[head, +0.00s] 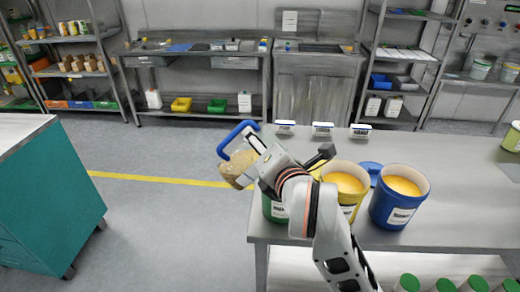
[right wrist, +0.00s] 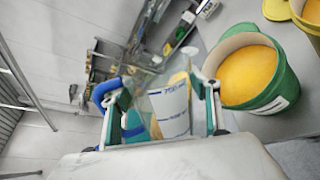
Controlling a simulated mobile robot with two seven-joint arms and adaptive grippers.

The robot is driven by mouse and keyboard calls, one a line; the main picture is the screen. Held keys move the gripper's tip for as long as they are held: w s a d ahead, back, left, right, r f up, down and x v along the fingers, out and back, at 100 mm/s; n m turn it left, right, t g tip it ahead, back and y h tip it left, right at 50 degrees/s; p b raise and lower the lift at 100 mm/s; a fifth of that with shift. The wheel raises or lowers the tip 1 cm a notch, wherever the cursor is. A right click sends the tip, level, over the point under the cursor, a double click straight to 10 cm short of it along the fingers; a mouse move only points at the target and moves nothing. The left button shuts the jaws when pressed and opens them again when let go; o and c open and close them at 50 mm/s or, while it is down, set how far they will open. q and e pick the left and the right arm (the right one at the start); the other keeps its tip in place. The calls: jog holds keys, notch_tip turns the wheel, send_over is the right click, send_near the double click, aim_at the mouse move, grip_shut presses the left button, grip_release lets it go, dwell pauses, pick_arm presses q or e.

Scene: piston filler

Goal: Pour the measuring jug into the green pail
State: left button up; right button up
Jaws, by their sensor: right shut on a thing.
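The measuring jug (head: 238,167) is clear, with a blue handle and yellow-orange contents. My right gripper (head: 262,163) is shut on it and holds it in the air, left of the table's edge. In the right wrist view the jug (right wrist: 168,108), with its printed scale, sits between the fingers of the right gripper (right wrist: 160,105). The green pail (head: 272,210) stands at the table's left end, mostly hidden by my right arm. In the right wrist view the green pail (right wrist: 283,92) holds yellow-orange contents and is beside the jug, apart from it. My left gripper is not in view.
A yellow pail (head: 350,211) and a blue pail (head: 392,212) with similar contents stand right of the green one. Small label cards (head: 323,129) line the back of the table (head: 450,165). A teal cabinet (head: 50,200) is at left. Open floor lies between.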

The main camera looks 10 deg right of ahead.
jog(key=shift+w+d+m+b, duration=0.15)
jog(key=shift+d+m+b, duration=0.15)
jog(key=shift+d+m, duration=0.35)
jog(key=shift+w+d+f+m+g+y+b, duration=0.1)
jog(key=shift+d+f+m+g+y+b, duration=0.1)
jog(key=shift+m+y+b, duration=0.35)
jog(key=shift+d+f+m+g+y+b, duration=0.15)
jog(key=shift+m+g+y+b, duration=0.1)
jog(key=shift+m+b, duration=0.6)
jog(key=shift+w+d+f+m+y+b, duration=0.1)
jog(key=shift+d+f+m+y+b, duration=0.25)
jog(key=shift+m+y+b, duration=0.7)
jog(key=shift+w+d+f+m+h+b, duration=0.1)
jog(key=shift+d+f+m+h+b, duration=0.25)
jog(key=shift+b, duration=0.95)
jog(key=shift+d+f+m, duration=0.15)
jog(key=shift+f+m, duration=0.05)
jog(key=shift+m, duration=0.05)
jog(key=shift+d+y+b, duration=0.1)
jog(key=shift+y+b, duration=0.3)
jog(key=shift+m, duration=0.3)
